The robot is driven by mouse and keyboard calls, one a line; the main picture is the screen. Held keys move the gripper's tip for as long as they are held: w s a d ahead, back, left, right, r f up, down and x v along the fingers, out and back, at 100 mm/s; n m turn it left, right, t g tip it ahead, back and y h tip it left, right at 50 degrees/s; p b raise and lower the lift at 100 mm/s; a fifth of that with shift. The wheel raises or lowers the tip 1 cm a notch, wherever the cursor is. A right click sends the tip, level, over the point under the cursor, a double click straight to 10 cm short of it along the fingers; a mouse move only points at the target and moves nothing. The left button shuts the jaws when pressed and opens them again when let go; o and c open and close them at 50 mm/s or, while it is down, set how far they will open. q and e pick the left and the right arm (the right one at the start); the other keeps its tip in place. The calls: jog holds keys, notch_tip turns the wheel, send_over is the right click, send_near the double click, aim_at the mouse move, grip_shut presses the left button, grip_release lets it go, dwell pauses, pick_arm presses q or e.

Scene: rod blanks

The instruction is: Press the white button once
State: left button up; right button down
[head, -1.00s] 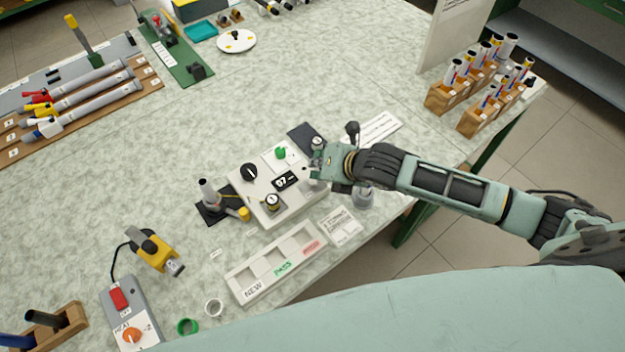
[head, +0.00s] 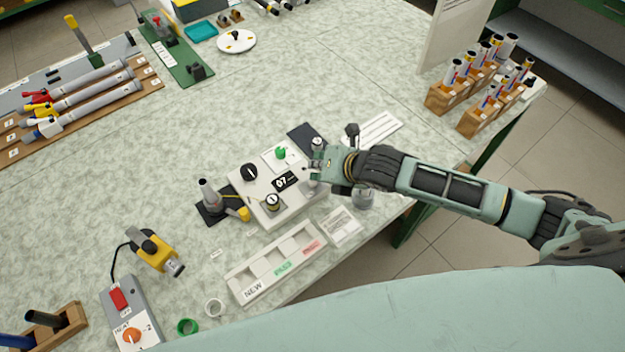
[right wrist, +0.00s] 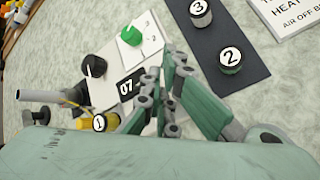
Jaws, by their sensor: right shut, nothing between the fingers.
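The pale control box (head: 262,193) stands on the bench near its front edge. It carries a black knob (head: 249,172), a green knob (head: 281,153) and a dark display reading 07 (head: 285,181). My right gripper (head: 313,174) is shut and empty, with its fingers pointing down at the right end of the box, beside the display. In the right wrist view the shut fingers (right wrist: 162,115) are just right of the display (right wrist: 131,86). I cannot make out the white button clearly; the fingers cover that part of the box. My left gripper is not in view.
Numbered caps 3 (right wrist: 200,12) and 2 (right wrist: 230,58) stand on a dark mat beside the box. A labelled tray (head: 243,291) lies in front of the box.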

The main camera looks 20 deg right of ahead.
jog(key=shift+f, duration=0.7)
dwell(0.6)
dwell(0.4)
jog(key=shift+r+p, duration=0.9)
jog(key=shift+r, duration=0.1)
notch_tip(320, 180, up, 5)
jog(key=p, duration=0.5)
dwell(0.6)
